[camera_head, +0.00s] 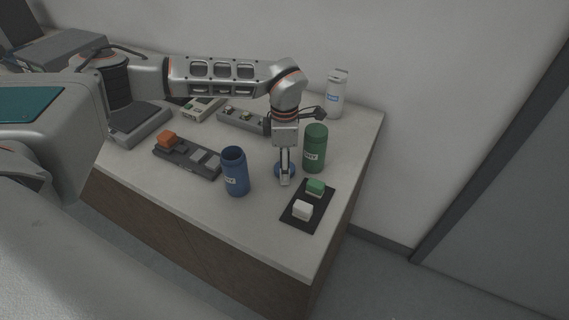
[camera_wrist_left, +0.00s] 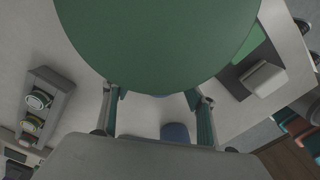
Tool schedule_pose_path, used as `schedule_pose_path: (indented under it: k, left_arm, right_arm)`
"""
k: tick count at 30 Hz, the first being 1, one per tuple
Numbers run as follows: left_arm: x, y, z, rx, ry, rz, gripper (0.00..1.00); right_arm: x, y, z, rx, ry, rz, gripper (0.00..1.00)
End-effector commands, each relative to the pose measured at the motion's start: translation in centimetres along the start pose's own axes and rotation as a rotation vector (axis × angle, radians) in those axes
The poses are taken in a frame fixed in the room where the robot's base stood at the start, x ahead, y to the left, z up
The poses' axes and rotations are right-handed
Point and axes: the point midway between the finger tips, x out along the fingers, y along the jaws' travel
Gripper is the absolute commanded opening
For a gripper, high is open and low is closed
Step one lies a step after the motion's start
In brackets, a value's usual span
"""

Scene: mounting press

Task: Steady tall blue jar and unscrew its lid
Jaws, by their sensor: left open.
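The tall blue jar (camera_head: 236,174) stands upright on the table with its dark mouth uncovered. My right gripper is not in view.
A green jar (camera_head: 315,147) stands close beside my left gripper and fills the top of the wrist view (camera_wrist_left: 158,35). A black mat (camera_head: 296,220) with a green and a white block lies at the front right. A white bottle (camera_head: 336,95) stands behind.

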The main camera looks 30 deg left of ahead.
Motion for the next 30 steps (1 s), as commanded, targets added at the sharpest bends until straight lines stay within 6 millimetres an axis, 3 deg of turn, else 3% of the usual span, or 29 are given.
schedule_pose_path:
  k: [5, 15, 21, 30]
  left_arm:
    - [-1.4, 0.1, 0.1, 0.000, -0.003, 0.003, 0.56]
    - [-8.2, 0.1, 0.0, -0.001, -0.002, 0.005, 0.56]
    - [-11.1, 0.1, 0.0, 0.000, -0.001, 0.003, 0.56]
    - [-12.3, 0.0, 0.0, 0.000, 0.000, 0.000, 0.56]
  right_arm:
    - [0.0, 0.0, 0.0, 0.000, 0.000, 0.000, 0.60]
    - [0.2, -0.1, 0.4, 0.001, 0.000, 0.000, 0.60]
    - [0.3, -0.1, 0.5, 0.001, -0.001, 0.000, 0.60]
    - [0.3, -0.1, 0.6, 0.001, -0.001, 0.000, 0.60]
